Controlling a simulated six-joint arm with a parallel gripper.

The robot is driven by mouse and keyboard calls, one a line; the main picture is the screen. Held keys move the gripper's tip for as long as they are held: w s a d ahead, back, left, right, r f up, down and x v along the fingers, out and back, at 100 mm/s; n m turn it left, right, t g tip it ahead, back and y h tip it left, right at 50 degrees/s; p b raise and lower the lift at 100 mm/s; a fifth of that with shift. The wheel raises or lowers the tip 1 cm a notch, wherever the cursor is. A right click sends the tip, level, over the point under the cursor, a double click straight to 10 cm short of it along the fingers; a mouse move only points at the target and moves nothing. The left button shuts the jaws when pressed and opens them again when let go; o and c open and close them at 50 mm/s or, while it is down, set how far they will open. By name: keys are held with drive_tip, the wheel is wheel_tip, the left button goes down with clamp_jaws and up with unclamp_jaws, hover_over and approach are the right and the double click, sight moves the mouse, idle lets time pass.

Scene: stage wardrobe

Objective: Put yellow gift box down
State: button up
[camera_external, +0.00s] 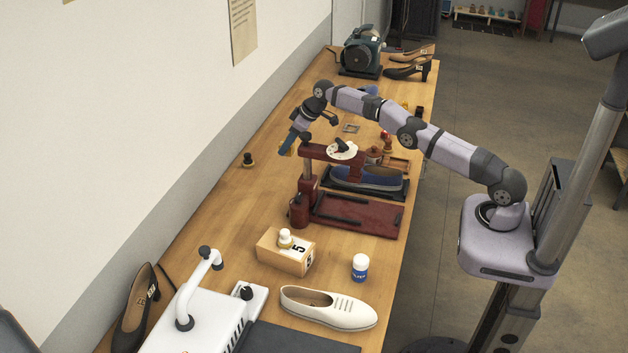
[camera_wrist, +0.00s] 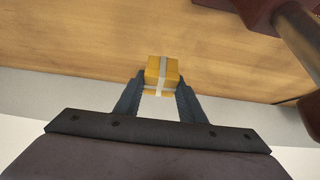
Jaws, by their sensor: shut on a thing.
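The yellow gift box (camera_wrist: 153,72) has a pale ribbon band and sits between the fingertips of my gripper (camera_wrist: 157,88) in the wrist view. My gripper is shut on it. In the external view my gripper (camera_external: 288,146) points down near the wall side of the wooden table (camera_external: 222,215), behind the red press. Only a small yellow patch of the box (camera_external: 284,151) shows there. I cannot tell whether the box touches the table.
A dark red press (camera_external: 301,203) stands close to my gripper, with a blue shoe (camera_external: 366,178) beside it. A small dark-based knob (camera_external: 248,160) stands left of my gripper. A cardboard box (camera_external: 283,256), a white shoe (camera_external: 329,309) and a jar (camera_external: 360,268) stand nearer the front. The table's wall side is mostly clear.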

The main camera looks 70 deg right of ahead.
drive_tip(key=shift+s+d+f, duration=0.25)
drive_tip(key=shift+d+f, duration=0.4)
drive_tip(key=shift+d, duration=0.25)
wheel_tip(320, 180, down, 5)
drive_tip(key=shift+f+b, duration=0.1)
drive_tip(key=shift+b, duration=0.45)
drive_tip(key=shift+f+p, duration=0.8)
drive_tip(key=shift+f, duration=1.6)
drive_tip(key=shift+f, duration=0.15)
drive_tip(key=o, duration=1)
drive_tip(key=shift+o, duration=0.2)
drive_tip(key=shift+r, duration=0.25)
drive_tip(key=shift+s+r, duration=0.2)
drive_tip(key=shift+r, duration=0.2)
drive_tip(key=b+v, duration=0.3)
drive_tip(key=v, duration=0.8)
drive_tip(key=shift+b, duration=0.4)
